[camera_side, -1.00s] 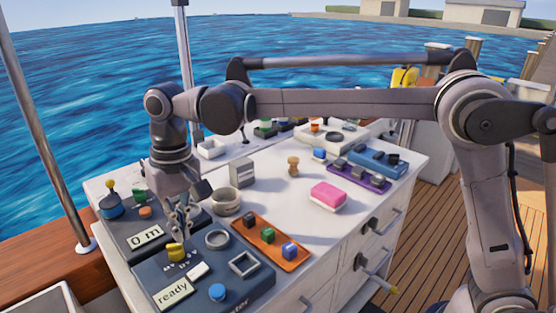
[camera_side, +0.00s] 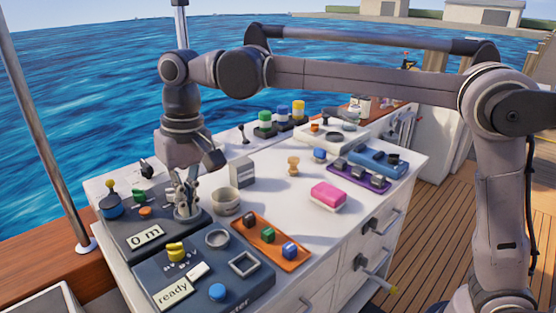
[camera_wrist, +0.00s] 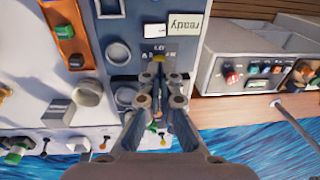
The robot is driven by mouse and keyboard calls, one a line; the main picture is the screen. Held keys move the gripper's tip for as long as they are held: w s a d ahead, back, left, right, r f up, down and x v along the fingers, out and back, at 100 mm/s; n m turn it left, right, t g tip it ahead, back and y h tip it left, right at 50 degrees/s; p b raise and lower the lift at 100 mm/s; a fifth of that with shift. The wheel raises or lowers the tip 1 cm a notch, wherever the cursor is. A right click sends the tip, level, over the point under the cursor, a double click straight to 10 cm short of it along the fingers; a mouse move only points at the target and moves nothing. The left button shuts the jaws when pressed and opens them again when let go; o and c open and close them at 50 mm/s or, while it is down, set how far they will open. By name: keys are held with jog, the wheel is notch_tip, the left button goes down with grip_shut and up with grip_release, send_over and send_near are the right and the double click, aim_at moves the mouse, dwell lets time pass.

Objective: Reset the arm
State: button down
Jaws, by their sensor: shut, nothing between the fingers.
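My gripper (camera_side: 186,208) points down above the dark control panels at the left end of the white cabinet top, shut and empty. In the wrist view its fingertips (camera_wrist: 159,80) are together, in front of the yellow knob. The yellow knob (camera_side: 176,251) stands on the nearer panel (camera_side: 240,290) by a small label plate reading "ready" (camera_side: 174,293). In the side view the fingers are behind and above the knob, apart from it. My arm reaches across from the right, over the cabinet.
An orange tray (camera_side: 268,229) with small blocks, a round cup (camera_side: 226,201), a grey box (camera_side: 242,173) and a pink sponge (camera_side: 327,193) sit on the cabinet top. Behind are a purple tray (camera_side: 345,172) and several coloured jars (camera_side: 283,113). Space above the cabinet is open.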

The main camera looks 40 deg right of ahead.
jog(key=s+d+f+t, duration=0.1)
jog(key=s+d+t, duration=0.15)
jog(key=d, duration=0.55)
jog(key=s+d+f+t, duration=0.1)
jog(key=s+d, duration=0.3)
jog(key=d, duration=0.4)
jog(key=s+d+f+t+h, duration=0.1)
jog(key=s+d+f+t, duration=0.2)
jog(key=s+d+f, duration=0.5)
jog(key=shift+s+d, duration=0.35)
jog(key=shift+d, duration=0.55)
